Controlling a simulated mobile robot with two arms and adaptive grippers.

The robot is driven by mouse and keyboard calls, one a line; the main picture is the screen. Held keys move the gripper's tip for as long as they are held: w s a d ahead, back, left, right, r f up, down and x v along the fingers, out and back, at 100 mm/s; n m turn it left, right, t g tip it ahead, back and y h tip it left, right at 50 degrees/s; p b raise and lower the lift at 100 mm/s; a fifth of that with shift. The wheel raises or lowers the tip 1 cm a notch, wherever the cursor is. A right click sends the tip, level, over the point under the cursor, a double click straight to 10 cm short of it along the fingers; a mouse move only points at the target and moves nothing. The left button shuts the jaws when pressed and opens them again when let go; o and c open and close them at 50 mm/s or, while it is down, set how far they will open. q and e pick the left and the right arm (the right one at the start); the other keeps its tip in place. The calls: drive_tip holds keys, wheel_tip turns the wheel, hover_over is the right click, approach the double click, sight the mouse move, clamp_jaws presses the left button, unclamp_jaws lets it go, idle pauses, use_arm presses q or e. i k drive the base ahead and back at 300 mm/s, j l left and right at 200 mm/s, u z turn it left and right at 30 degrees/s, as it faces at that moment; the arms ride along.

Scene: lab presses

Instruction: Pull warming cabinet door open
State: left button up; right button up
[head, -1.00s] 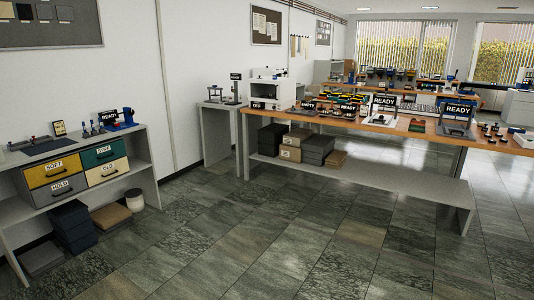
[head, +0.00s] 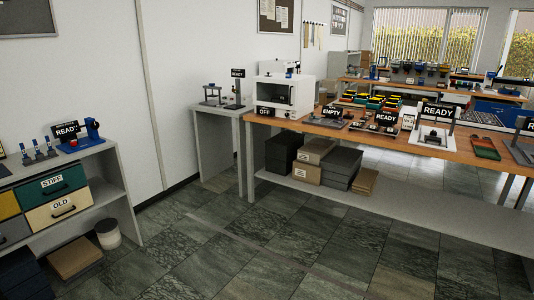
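The warming cabinet (head: 284,97) looks like a white box with a dark front window, on the left end of the long wooden bench. Its door (head: 275,95) appears shut. A small sign reading OFF stands at its lower left front. Neither of my grippers shows in the head view, so their state and distance from the door cannot be seen.
The long bench (head: 400,143) has signs and trays on top and boxes on its lower shelf. A small grey table (head: 217,108) stands left of it. A grey shelf unit (head: 120,190) with labelled drawers is at the left. The tiled floor between is clear.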

sight(293, 85)
drive_tip(key=i, duration=2.4)
